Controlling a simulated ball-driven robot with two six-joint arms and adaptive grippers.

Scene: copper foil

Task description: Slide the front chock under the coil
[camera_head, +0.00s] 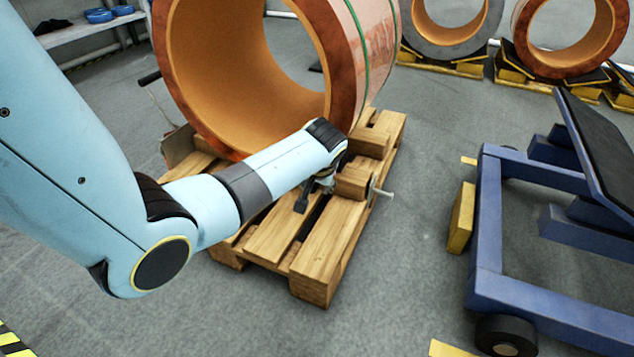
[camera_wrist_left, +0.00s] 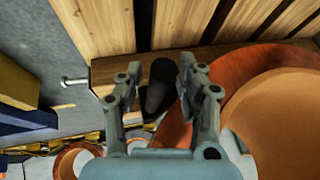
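The large coil (camera_head: 345,60), a copper-coloured ring, stands on a wooden pallet (camera_head: 340,225) in the head view. A wooden block (camera_head: 355,183), seemingly the front chock, lies on the pallet by the coil's lower right, with a metal rod at its end. It also shows as a long wooden bar (camera_wrist_left: 102,75) in the left wrist view, beside the coil (camera_wrist_left: 250,95). My left gripper (camera_head: 310,192) is low at this chock, partly hidden by my arm. In the wrist view its fingers (camera_wrist_left: 160,82) are apart, with a dark cylinder between them. Contact is unclear. My right gripper is not visible.
A second wooden block (camera_head: 370,143) sits on the pallet beside the coil. A blue wheeled cart (camera_head: 490,230) stands at the right. More coils (camera_head: 570,35) rest on yellow-black supports behind. Grey floor is clear between pallet and cart.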

